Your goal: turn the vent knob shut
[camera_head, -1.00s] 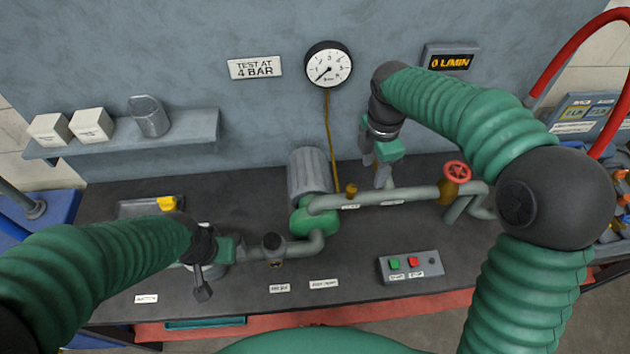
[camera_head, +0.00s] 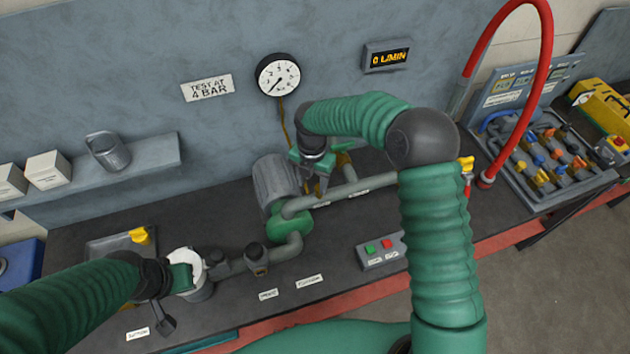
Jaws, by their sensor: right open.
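The vent knob, a small brass knob on the grey pipe (camera_head: 352,190), is not clearly visible now; my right gripper covers that spot. My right gripper (camera_head: 318,186) is open, pointing down at the pipe just right of the green pump (camera_head: 290,225). I cannot tell whether its fingers touch the knob. My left gripper (camera_head: 190,278) is at the white-rimmed pot (camera_head: 203,290) at the left end of the pipework. Its fingers are too hidden to show whether they are closed.
A pressure gauge (camera_head: 278,76) and a 0 L/MIN display (camera_head: 387,57) are on the wall. A button box (camera_head: 381,252) stands in front of the pipe. My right arm hides the pipe's right end. A tray of valves (camera_head: 545,160) lies at right.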

